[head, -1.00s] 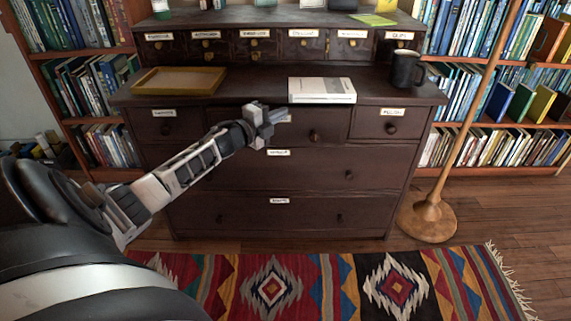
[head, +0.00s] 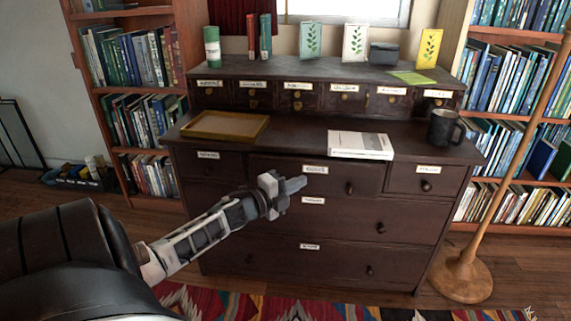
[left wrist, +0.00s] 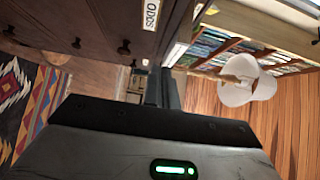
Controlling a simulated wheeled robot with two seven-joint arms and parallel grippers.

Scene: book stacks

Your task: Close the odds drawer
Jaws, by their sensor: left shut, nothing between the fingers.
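The odds drawer (head: 330,179) is the wide middle one in the upper row of the dark wooden desk (head: 225,235). Its label (left wrist: 151,14) reads ODDS in the left wrist view, and it has one round knob (head: 349,188). Its front appears to stand slightly forward of its neighbours; how far is hard to tell. My left gripper (head: 292,185) is shut and empty, in front of the drawer's left half, just below and left of the label. I cannot tell whether it touches the front. My right gripper is not in view.
On the desktop are a tray (head: 226,125), a white book (head: 360,145) and a dark mug (head: 444,128). A wooden lamp stand (head: 462,275) is at the right. Bookshelves flank the desk; a patterned rug (head: 215,302) lies in front.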

